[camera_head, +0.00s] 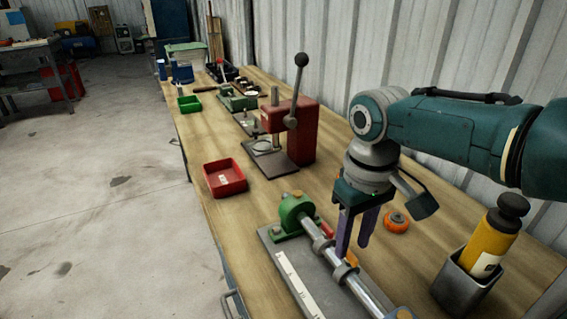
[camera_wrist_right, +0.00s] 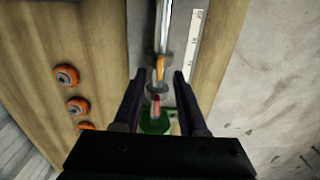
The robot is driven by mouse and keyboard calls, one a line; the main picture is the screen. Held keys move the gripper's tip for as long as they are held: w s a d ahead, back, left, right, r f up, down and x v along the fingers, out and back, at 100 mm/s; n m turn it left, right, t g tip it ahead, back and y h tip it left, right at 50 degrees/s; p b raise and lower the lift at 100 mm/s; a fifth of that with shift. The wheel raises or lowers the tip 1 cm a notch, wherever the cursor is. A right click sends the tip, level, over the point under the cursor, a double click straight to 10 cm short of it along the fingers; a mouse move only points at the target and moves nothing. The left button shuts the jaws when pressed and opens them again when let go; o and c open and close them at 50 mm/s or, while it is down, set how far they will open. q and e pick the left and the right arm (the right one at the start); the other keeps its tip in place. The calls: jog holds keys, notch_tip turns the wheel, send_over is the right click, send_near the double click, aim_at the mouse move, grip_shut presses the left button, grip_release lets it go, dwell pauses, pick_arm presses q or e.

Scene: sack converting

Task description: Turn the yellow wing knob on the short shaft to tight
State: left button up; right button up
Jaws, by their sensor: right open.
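A steel shaft (camera_head: 366,294) runs over a grey base plate from a green bearing block (camera_head: 296,209). The yellow wing knob (camera_head: 351,258) stands on a collar on the shaft, partly hidden in the head view. In the right wrist view the yellow knob (camera_wrist_right: 160,68) shows between the fingertips, apparently beyond them. A red wing knob (camera_head: 326,229) sits nearer the green block; it also shows in the wrist view (camera_wrist_right: 155,104). My right gripper (camera_head: 353,250) points down over the shaft, open and empty; contact with the knob cannot be told. My left gripper is out of view.
An orange ring-like part (camera_head: 396,222) lies right of the gripper; the wrist view shows several. A grey holder (camera_head: 459,289) with a yellow bottle (camera_head: 488,250) stands at right. A red tray (camera_head: 224,178) and red lever press (camera_head: 290,130) stand farther back. Bench wood between is clear.

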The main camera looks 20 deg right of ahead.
aim_at(351, 254)
pick_arm(q)
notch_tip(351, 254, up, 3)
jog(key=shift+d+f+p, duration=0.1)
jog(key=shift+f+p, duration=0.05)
jog(key=shift+p, duration=0.7)
pick_arm(e)
notch_tip(351, 254, up, 8)
jog(key=shift+f, duration=0.1)
jog(key=s+a+f+n, duration=0.2)
jog(key=s+a+f, duration=0.1)
jog(key=s+a, duration=0.25)
jog(key=s+r+t, duration=0.2)
jog(key=s, duration=0.6)
jog(key=s+r+t, duration=0.1)
jog(key=s+r, duration=0.2)
jog(key=s, duration=0.4)
pick_arm(q)
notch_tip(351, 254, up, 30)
jog(key=p, duration=2.9)
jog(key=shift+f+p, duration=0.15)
jog(key=shift+p, duration=0.15)
pick_arm(e)
notch_tip(351, 254, up, 30)
jog(key=shift+s+a+m, duration=0.25)
jog(key=shift+a+m, duration=0.05)
jog(key=shift+m, duration=0.1)
